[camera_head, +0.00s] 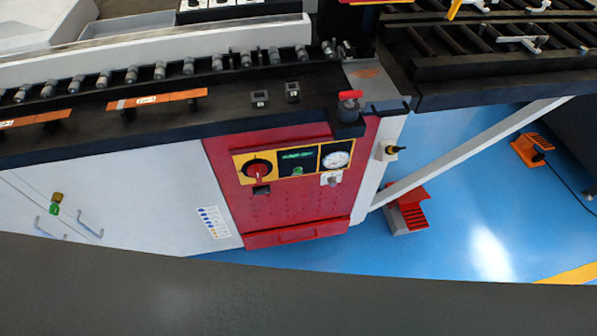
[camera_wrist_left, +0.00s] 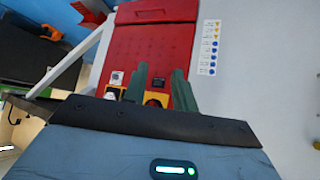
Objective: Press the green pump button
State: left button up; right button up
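The red control panel (camera_head: 280,205) is on the front of the machine in the head view. A small green button (camera_head: 297,171) sits on it, below a green-lit display (camera_head: 297,155) and between a red rotary switch (camera_head: 258,169) and a round gauge (camera_head: 336,159). In the left wrist view the panel (camera_wrist_left: 150,45) appears upside down. My left gripper (camera_wrist_left: 160,68) points at it with two dark green fingers apart and nothing between them. The green button is not visible there; a finger seems to cover that area. Neither gripper shows in the head view.
A yellow-and-black knob (camera_head: 392,150) sticks out to the right. A red foot pedal (camera_head: 408,213) and an orange one (camera_head: 530,149) are on the blue floor. A white diagonal brace crosses right of the panel.

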pick_arm(q)
grip_shut()
dwell(1.1)
